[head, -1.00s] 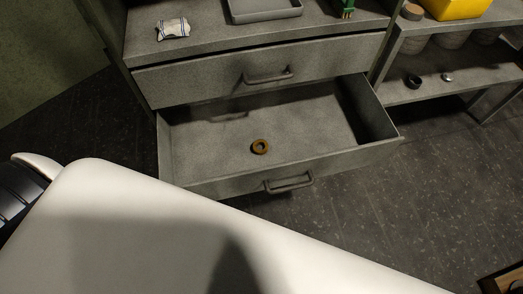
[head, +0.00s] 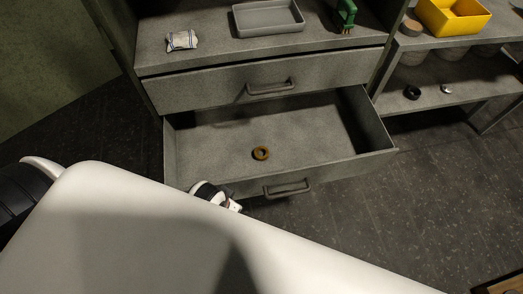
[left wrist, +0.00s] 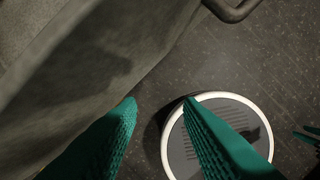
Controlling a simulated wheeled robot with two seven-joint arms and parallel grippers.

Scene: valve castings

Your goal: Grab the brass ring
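The brass ring (head: 261,153) lies flat on the floor of the open lower drawer (head: 215,150), near its front wall, in the head view. A white and black part of my arm shows at the drawer's front left corner, outside the drawer and lower left of the ring. In the left wrist view my left gripper (left wrist: 160,104) has its two teal fingers apart with nothing between them. The ring is not seen there. Dark green prongs at the right edge of that view may be my right gripper (left wrist: 308,136); their opening is unclear.
The upper drawer (head: 200,84) is shut. The shelf at right holds a yellow bin (head: 436,27). The drawer handle (head: 288,190) sticks out in front.

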